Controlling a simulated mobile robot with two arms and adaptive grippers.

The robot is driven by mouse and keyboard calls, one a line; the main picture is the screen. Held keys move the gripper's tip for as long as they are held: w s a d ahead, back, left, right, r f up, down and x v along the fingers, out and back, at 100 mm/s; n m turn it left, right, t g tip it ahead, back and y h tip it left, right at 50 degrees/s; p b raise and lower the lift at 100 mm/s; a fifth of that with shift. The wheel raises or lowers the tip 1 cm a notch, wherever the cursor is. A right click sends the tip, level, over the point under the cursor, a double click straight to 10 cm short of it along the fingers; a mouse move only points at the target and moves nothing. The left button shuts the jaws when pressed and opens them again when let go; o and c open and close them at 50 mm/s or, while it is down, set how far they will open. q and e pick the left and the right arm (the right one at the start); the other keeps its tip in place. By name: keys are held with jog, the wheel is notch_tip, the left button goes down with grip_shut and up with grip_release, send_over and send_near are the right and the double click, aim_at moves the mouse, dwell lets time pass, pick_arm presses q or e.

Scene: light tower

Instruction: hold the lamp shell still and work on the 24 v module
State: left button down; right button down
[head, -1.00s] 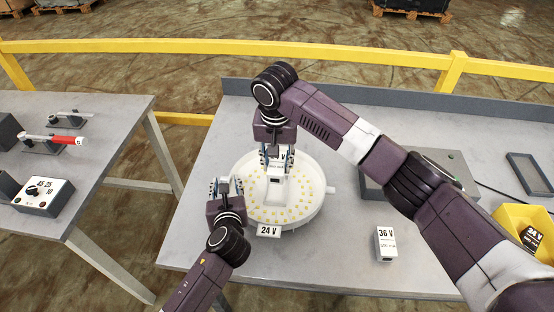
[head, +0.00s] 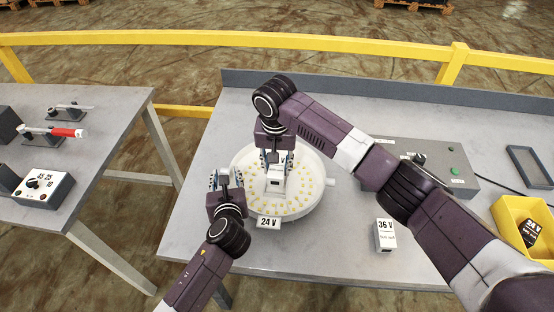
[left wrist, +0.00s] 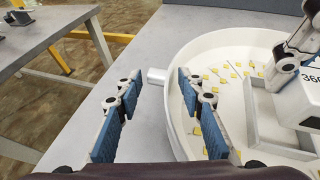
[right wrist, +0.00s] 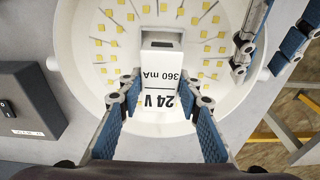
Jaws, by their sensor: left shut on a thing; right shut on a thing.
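The lamp shell (head: 318,205) is a round white dish with yellow LEDs inside, flat on the bench. My left gripper (head: 225,180) is shut on its left rim; the shell wall (left wrist: 183,125) also shows beside the fingers in the left wrist view. My right gripper (head: 277,163) is shut on the white 24 V module (right wrist: 155,92), which is marked 360 mA. The module is upright over the shell's middle, at a square grey holder (left wrist: 262,140). How deep it sits in the holder I cannot tell.
A 24 V tag (head: 268,222) stands at the shell's front. A 36 V module (head: 385,235) stands to the right. A grey test box (head: 455,180) is behind my right arm, and a yellow bin (head: 510,215) is at far right. A side table (head: 100,150) stands left.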

aim_at(277, 174)
pick_arm(q)
jog(key=shift+f, duration=0.1)
pick_arm(e)
jog(key=shift+f, duration=0.45)
jog(key=shift+f, duration=1.1)
dwell(1.3)
jog(key=c, duration=1.3)
grip_release()
jog(key=shift+s+f, duration=0.1)
jog(key=r, duration=0.4)
jog(key=s+r, duration=0.1)
jog(key=r, duration=0.7)
jog(key=shift+s+a, duration=0.1)
jog(key=shift+s, duration=0.1)
pick_arm(q)
jog(key=c, duration=1.2)
grip_release()
jog(key=shift+c, duration=0.2)
jog(key=shift+s, duration=0.1)
